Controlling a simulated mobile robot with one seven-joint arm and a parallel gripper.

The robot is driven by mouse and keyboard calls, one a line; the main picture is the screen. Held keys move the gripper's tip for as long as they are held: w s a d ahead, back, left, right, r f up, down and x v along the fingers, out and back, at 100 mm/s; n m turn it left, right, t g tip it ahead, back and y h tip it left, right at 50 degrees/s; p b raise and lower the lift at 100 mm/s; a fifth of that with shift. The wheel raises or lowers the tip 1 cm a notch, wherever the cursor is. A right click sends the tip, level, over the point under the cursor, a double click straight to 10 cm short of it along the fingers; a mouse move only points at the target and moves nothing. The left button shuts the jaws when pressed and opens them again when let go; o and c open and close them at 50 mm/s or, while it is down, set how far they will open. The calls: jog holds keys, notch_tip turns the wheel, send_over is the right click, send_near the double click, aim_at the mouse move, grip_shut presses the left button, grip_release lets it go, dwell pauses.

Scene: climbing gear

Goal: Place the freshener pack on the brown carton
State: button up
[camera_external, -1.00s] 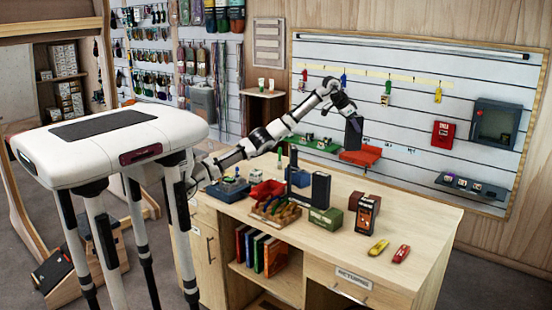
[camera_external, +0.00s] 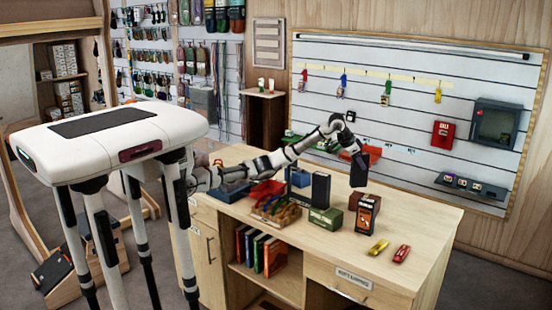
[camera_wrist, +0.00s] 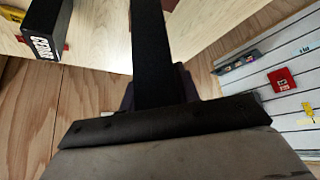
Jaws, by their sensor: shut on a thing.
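My gripper (camera_external: 353,149) is above the right half of the counter. It is shut on a dark, slab-like pack (camera_external: 360,170), which I take for the freshener pack; no label on it shows. In the wrist view the pack is a long black bar (camera_wrist: 152,50) between the dark fingers (camera_wrist: 157,92). The brown carton (camera_external: 352,203) sits on the counter below the pack, partly hidden by a dark upright box (camera_external: 367,215) with an orange label. The pack's lower end appears above or behind the carton; I cannot tell the gap.
A green box (camera_external: 325,219) and a tall dark box (camera_external: 320,189) stand left of the carton. A tray of gear (camera_external: 272,213) is farther left. Yellow (camera_external: 378,247) and red (camera_external: 401,254) items lie near the front edge. The counter's right end is clear.

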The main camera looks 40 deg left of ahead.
aim_at(359, 174)
jog(key=shift+f+p, duration=0.55)
jog(key=shift+f, duration=2.1)
jog(key=shift+f, duration=0.15)
jog(key=o, duration=1)
jog(key=b+v, duration=0.4)
jog(key=v, duration=0.8)
